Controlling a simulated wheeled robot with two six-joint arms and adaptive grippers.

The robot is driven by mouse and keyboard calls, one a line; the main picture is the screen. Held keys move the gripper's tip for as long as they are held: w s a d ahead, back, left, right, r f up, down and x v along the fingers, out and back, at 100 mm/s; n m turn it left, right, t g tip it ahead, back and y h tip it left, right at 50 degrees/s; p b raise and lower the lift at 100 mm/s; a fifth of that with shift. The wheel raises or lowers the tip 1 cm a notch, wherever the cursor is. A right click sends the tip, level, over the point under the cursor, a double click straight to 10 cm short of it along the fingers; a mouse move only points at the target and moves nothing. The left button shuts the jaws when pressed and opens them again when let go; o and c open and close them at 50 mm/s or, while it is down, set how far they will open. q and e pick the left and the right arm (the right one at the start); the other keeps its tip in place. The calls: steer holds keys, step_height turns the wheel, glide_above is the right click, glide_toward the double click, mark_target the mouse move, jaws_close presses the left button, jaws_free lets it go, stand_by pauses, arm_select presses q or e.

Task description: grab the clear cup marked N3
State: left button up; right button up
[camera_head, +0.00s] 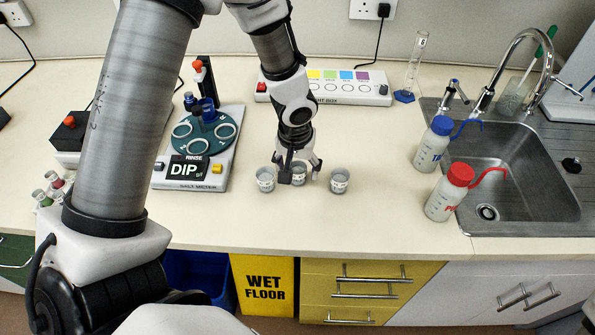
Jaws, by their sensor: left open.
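Three small clear cups stand in a row on the bench: a left cup (265,180), a middle cup (298,176) and a right cup (340,180). Each seems to carry a small dark mark, but it is too small to read, so I cannot tell which is N3. My left gripper (299,177) points down over the middle cup, open, with its fingers at either side of it. The fingers partly hide that cup. I cannot tell whether they touch it.
A long white box with coloured squares (335,87) lies behind. Blue-capped (433,146) and red-capped (448,194) bottles stand by the sink (550,192). The bench front is clear below the cups.

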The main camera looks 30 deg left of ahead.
arm_select(q)
steer(key=shift+w+a+f, duration=0.15)
steer(key=shift+w+f, duration=0.25)
steer(key=shift+f, duration=0.4)
steer(key=shift+s+r, duration=0.2)
steer(key=shift+s, duration=0.05)
steer(key=c, duration=1.2)
